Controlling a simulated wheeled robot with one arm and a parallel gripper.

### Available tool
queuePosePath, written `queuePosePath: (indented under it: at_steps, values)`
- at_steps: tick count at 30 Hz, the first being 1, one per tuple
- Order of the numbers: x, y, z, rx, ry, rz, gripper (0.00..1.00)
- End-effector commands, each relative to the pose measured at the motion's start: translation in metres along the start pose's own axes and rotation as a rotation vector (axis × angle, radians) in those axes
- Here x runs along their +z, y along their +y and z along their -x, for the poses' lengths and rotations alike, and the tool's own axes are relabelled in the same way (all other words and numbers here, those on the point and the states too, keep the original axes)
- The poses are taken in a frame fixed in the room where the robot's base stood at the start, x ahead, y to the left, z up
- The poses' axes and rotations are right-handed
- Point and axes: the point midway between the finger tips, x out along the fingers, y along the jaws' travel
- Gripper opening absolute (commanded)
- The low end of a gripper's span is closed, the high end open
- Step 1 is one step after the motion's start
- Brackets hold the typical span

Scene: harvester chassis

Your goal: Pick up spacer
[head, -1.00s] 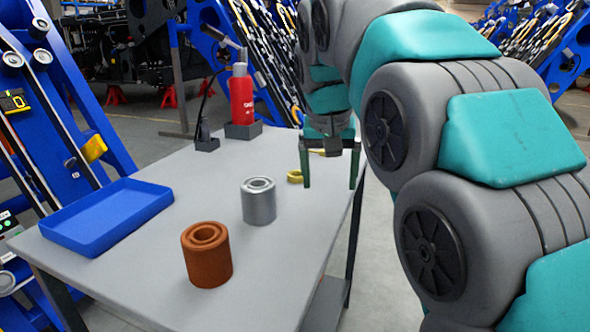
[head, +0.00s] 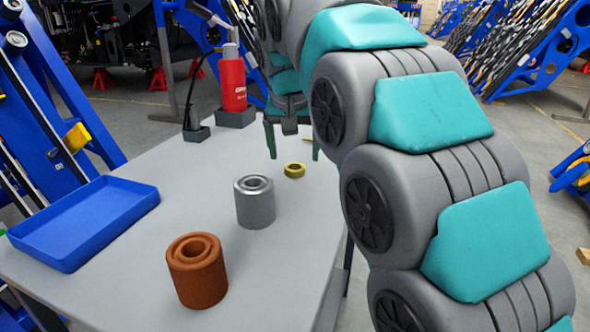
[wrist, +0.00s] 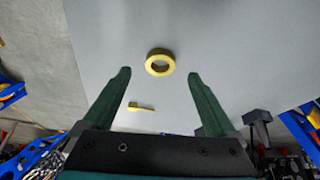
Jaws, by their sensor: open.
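A short yellow ring (head: 294,170), the likely spacer, lies flat on the grey table. In the wrist view the yellow ring (wrist: 160,53) is just beyond the fingertips, centred between them, its hole facing the camera. My gripper (head: 294,155) is open and empty, with green fingers pointing down behind the ring in the head view. The fingers (wrist: 159,74) show wide apart in the wrist view, and the ring is not between them. A silver hollow cylinder (head: 255,208) and a rust-brown hollow cylinder (head: 197,277) stand upright nearer the head camera.
A small yellow piece (wrist: 141,107) lies on the table between the fingers in the wrist view. A blue tray (head: 85,222) sits at the left, and a red bottle (head: 233,80) stands in a dark holder at the back. The table's right edge is close to my arm.

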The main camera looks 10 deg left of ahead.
Motion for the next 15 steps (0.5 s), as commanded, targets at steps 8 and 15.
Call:
queuePosePath:
  at_steps: [8, 15]
  values:
    - [0.001, 0.0, -0.036, 0.0, -0.002, 0.0, 0.92]
    - [0.0, 0.0, -0.039, -0.001, 0.0, -0.001, 0.92]
